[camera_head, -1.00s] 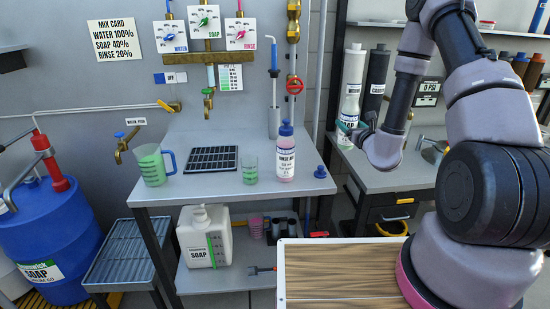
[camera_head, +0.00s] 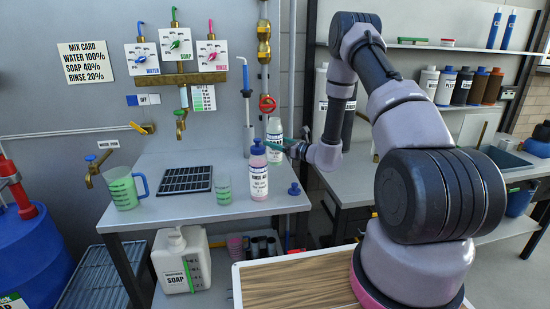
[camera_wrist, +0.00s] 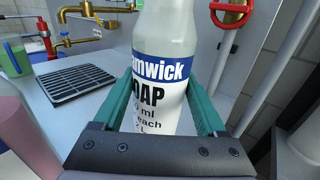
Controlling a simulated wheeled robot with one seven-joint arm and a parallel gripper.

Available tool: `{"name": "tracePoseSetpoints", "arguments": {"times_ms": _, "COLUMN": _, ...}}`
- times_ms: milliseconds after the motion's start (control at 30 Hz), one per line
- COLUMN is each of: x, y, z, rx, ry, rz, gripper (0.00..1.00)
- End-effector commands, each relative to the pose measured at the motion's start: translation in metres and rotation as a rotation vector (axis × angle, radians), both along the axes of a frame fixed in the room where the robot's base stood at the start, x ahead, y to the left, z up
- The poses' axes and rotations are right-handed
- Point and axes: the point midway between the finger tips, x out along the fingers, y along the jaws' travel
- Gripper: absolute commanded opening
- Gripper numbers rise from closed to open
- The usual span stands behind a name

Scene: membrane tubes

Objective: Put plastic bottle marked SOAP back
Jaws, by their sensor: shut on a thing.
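The plastic bottle marked SOAP, whitish with a blue-and-white label, is between my gripper's green fingers in the wrist view (camera_wrist: 160,105). My gripper (camera_wrist: 165,112) is shut on it, around the label. In the head view the bottle (camera_head: 274,132) is upright at the right back of the left bench (camera_head: 170,215), behind the pink-filled rinse bottle (camera_head: 258,182). My gripper (camera_head: 285,149) reaches it from the right. The bottle's base is hidden, so I cannot tell whether it touches the bench.
On the bench are a green-filled jug (camera_head: 122,190), a black drain grid (camera_head: 186,180), a small beaker (camera_head: 223,189) and a blue cap (camera_head: 294,189). A red valve wheel (camera_head: 267,104) and pipes are close behind the bottle. A white jerrycan (camera_head: 180,262) stands below.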

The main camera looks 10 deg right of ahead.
Motion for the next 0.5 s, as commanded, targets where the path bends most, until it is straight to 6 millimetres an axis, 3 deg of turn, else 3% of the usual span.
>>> {"name": "tracePoseSetpoints", "arguments": {"times_ms": 267, "x": 0.000, "y": 0.000, "z": -0.019, "rx": 0.001, "ry": 0.001, "rz": 0.000, "gripper": 0.00}}
{"name": "tracePoseSetpoints", "arguments": {"times_ms": 500, "x": 0.000, "y": 0.000, "z": -0.048, "rx": 0.001, "ry": -0.001, "rz": -0.001, "gripper": 0.00}}
